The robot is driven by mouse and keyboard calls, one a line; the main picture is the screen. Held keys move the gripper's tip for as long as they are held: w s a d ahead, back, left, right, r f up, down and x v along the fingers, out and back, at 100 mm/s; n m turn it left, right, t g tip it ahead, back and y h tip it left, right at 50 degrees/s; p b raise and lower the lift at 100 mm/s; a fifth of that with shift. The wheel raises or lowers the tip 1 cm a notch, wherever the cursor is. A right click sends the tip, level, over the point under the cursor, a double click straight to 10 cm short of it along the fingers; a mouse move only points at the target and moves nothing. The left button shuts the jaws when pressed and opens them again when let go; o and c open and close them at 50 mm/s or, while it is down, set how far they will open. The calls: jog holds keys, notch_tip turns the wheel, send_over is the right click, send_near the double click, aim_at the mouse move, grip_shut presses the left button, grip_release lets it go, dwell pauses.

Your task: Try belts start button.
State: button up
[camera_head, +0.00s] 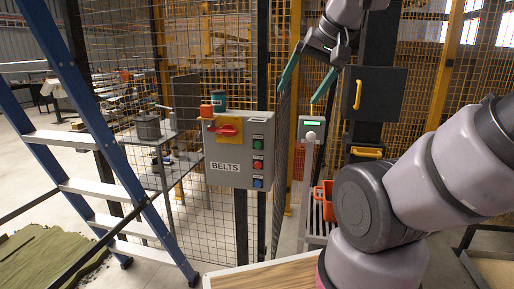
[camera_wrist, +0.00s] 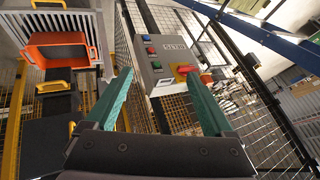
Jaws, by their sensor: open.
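A grey control box marked BELTS (camera_head: 226,178) is fixed to the mesh fence near the middle of the head view. Its right side has a column of green (camera_head: 257,144), red (camera_head: 257,164) and blue (camera_head: 257,183) buttons; their small labels are unreadable. A red rotary switch on yellow (camera_head: 226,130) is at upper left. My gripper (camera_head: 297,95), with teal fingers, is open and empty, above and right of the box. In the wrist view the box (camera_wrist: 172,62) appears upside down beyond the fingertips (camera_wrist: 157,75), apart from them. The green button (camera_wrist: 156,64) shows between the fingers.
A small grey unit with a green display (camera_head: 312,124) stands right of the box. A blue ladder (camera_head: 90,130) is at left. A dark cabinet with a yellow handle (camera_head: 385,95) and an orange bin (camera_wrist: 58,50) are nearby. Mesh fencing stands behind the box.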

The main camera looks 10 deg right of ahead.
grip_shut()
dwell(1.6)
